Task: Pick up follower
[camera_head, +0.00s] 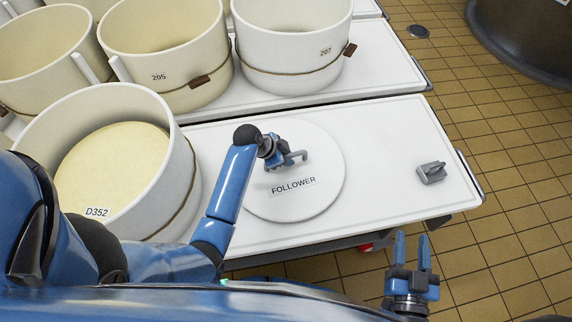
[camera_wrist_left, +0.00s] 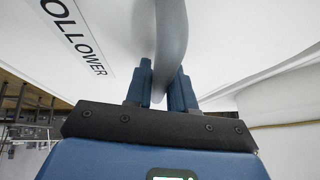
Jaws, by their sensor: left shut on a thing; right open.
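The follower (camera_head: 318,153) is a round white disc with a printed "FOLLOWER" label and a grey handle. It lies on the white table in the head view; in the left wrist view its white face (camera_wrist_left: 115,25) and part of its label show. My left gripper (camera_head: 284,160) is over the disc, shut on the grey handle (camera_wrist_left: 172,40), which runs between its two fingers in the left wrist view. My right gripper (camera_head: 411,250) is open and empty, in front of the table's near edge, with fingers pointing up in the picture.
A cream mould labelled D352 (camera_head: 182,170) stands left of the disc. Moulds 205 (camera_head: 165,75) and 207 (camera_head: 293,50) stand on the table behind. A small grey metal piece (camera_head: 431,173) lies at right. The white tabletop (camera_head: 400,130) between is clear.

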